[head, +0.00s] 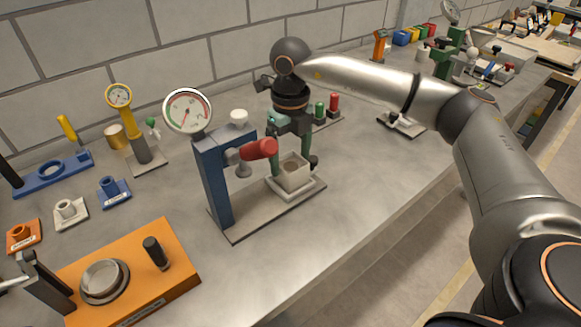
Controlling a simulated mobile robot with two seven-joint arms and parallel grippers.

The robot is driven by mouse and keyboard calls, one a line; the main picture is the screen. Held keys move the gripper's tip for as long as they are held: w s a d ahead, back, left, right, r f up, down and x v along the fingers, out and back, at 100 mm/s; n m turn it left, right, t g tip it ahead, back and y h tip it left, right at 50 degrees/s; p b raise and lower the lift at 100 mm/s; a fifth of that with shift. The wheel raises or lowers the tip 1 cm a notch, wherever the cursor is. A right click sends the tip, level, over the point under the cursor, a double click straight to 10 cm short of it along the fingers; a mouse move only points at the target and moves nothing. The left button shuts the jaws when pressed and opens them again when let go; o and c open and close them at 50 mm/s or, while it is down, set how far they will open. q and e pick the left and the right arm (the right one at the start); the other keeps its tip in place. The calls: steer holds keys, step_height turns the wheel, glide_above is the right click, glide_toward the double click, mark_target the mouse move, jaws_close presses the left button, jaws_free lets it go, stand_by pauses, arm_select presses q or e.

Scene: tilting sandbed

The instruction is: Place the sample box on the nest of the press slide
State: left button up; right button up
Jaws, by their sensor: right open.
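The sample box (291,175), a small pale open-topped box with something brownish inside, sits level on the pale square nest of the press slide (313,190). The press has a blue column (213,180), a round dial gauge (188,111) and a red knob (260,149), and stands on a grey base plate. My right gripper (293,155) points down over the box with its fingers apart, one to each side. Whether the fingers touch the box cannot be told at this size.
An orange block (180,260) with a metal ring stands front left. A yellow gauge stand (128,115) and small blue, white and orange holders lie at the left. Green and red cylinders (333,104) stand behind my right gripper. The bench is clear right of the press.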

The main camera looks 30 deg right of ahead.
step_height(320, 180, up, 8)
steer(key=shift+r, duration=0.25)
